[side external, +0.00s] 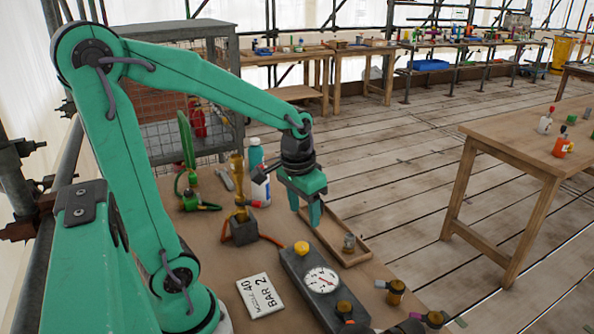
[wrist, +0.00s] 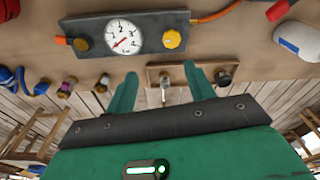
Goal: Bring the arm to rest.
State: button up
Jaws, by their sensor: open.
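My gripper (side external: 311,214) is green and hangs from my arm over the right part of the near table (side external: 215,280). In the wrist view its two fingers (wrist: 158,86) are spread apart with nothing between the tips. Below and beyond it lies a wooden tray (side external: 318,226) at the table's edge. A small metal fitting (side external: 349,242) stands at the tray's near end. In the wrist view the tray (wrist: 153,72) shows behind the fingers, with a metal fitting (wrist: 165,82) and a dark knob-like piece (wrist: 223,77) on it.
A gauge box (side external: 321,279) with a yellow knob stands in front of the gripper. A card (side external: 262,295) lies beside it. A brass torch-like piece on a block (side external: 242,228) and bottles (side external: 258,185) stand to the left. Small fittings (side external: 395,291) line the front right. Another table (side external: 530,130) stands apart.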

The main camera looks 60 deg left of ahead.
jog(key=s+d+r+m+t, duration=0.2)
jog(key=s+d+r+t, duration=0.2)
jog(key=s+d+r, duration=0.2)
jog(key=shift+s+d+r, duration=0.25)
jog(key=shift+d+r, duration=0.1)
jog(key=shift+r, duration=0.5)
